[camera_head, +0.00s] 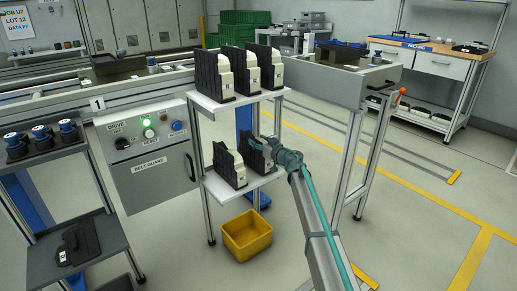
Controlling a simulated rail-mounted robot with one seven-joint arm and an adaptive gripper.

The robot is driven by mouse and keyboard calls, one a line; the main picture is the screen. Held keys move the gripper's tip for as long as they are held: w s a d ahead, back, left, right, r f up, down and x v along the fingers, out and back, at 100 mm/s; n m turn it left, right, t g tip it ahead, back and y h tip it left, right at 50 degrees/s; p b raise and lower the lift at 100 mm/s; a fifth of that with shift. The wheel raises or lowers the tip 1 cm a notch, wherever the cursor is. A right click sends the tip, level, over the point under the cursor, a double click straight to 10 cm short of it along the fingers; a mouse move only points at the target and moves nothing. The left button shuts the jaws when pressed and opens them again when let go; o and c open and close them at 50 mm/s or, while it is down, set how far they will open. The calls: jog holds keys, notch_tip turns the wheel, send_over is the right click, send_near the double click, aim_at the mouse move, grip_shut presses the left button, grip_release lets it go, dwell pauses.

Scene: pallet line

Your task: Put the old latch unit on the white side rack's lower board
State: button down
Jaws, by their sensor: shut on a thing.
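The white side rack has an upper board (201,101) and a lower board (212,187). My gripper (267,148) reaches in from the right at the lower board's right part. It is shut on a dark latch unit with a pale side (254,156), taken to be the old latch unit.
Three latch units (250,70) stand on the upper board, close above my gripper. A yellow bin (247,236) is on the floor below. A grey control box (150,160) is left of the rack. A grey cart (100,240) at lower left holds a dark unit (77,243).

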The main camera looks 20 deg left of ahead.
jog(key=shift+f, duration=0.3)
jog(key=shift+c, duration=1.8)
grip_release()
jog(key=shift+f, duration=0.15)
